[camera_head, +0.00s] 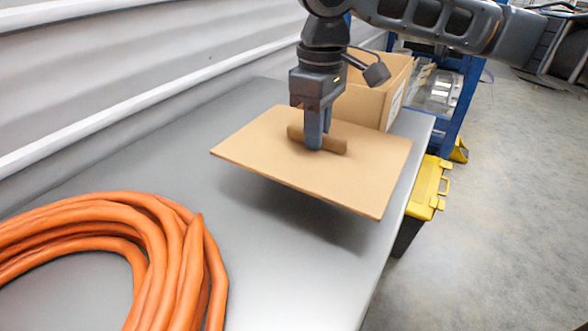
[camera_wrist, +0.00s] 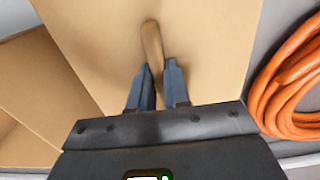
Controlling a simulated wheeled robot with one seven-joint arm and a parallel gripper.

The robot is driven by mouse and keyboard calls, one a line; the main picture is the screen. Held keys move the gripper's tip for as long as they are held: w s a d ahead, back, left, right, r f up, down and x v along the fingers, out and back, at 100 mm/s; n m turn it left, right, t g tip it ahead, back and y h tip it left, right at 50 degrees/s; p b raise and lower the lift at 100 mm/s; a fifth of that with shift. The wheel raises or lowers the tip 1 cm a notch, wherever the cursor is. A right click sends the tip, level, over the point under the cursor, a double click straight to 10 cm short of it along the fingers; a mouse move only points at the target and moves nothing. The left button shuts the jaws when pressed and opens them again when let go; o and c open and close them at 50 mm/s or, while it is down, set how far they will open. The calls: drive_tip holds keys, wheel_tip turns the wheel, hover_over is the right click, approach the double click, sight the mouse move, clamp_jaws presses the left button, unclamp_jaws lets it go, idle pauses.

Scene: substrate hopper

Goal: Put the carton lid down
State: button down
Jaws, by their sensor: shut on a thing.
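The carton lid (camera_head: 340,180) is a flat tan panel with a brown bar handle (camera_head: 331,145) on top. My gripper (camera_head: 317,143) is shut on the handle and holds the lid a little above the grey table (camera_head: 265,285), with a shadow under it. The lid looks nearly level. In the wrist view the lid (camera_wrist: 205,40) fills the middle, and the handle (camera_wrist: 152,45) runs between the fingers. The open carton (camera_head: 365,102) stands behind the lid, partly hidden by the gripper and lid; its side shows at left in the wrist view.
A coil of orange hose (camera_head: 165,245) lies on the table's front left. A ribbed wall (camera_head: 120,80) runs along the left. A yellow-lidded toolbox (camera_head: 427,188) and blue shelving (camera_head: 463,95) stand beyond the table's right edge. Bare tabletop lies between the hose and the lid.

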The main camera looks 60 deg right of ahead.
drive_tip(key=shift+f, duration=4)
drive_tip(key=shift+f+b, duration=0.15)
drive_tip(key=shift+b, duration=0.15)
drive_tip(key=c, duration=1.1)
unclamp_jaws()
wheel_tip(320, 180, up, 12)
drive_tip(key=shift+r+p, duration=0.2)
drive_tip(key=shift+p, duration=0.4)
